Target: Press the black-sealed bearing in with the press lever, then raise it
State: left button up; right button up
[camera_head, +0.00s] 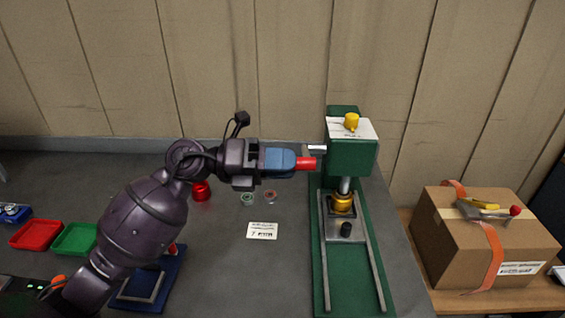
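The green arbor press (351,157) stands at the right end of the dark bench, with its ram (344,185) down at a brass-coloured part (342,203) on the metal slide plate. The black-sealed bearing cannot be made out there. The press lever shows as a short grey arm (317,149) and a red grip (306,163) on the left of the press head. My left gripper (284,160) has its blue finger over the left end of the red grip and appears shut on it; the other finger is hidden. My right gripper is not in view.
A red cup-like part (201,191), two small rings (247,197) and a white label card (262,230) lie left of the press. Red (36,235) and green (75,239) trays and a blue fixture (150,284) are farther left. A cardboard box (485,242) stands at right.

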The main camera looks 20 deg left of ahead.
pick_arm(q)
grip_shut()
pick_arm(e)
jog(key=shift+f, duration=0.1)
pick_arm(q)
jog(key=shift+s+f+b, duration=0.15)
jog(key=shift+f+b, duration=0.3)
jog(key=shift+f, duration=0.1)
notch_tip(320, 180, down, 11)
jog(key=s+m+b, duration=0.1)
jog(key=m+b, duration=0.2)
jog(key=b, duration=0.4)
jog(key=shift+s+d+f, duration=0.15)
jog(key=shift+s+d, duration=0.1)
jog(key=shift+s, duration=0.05)
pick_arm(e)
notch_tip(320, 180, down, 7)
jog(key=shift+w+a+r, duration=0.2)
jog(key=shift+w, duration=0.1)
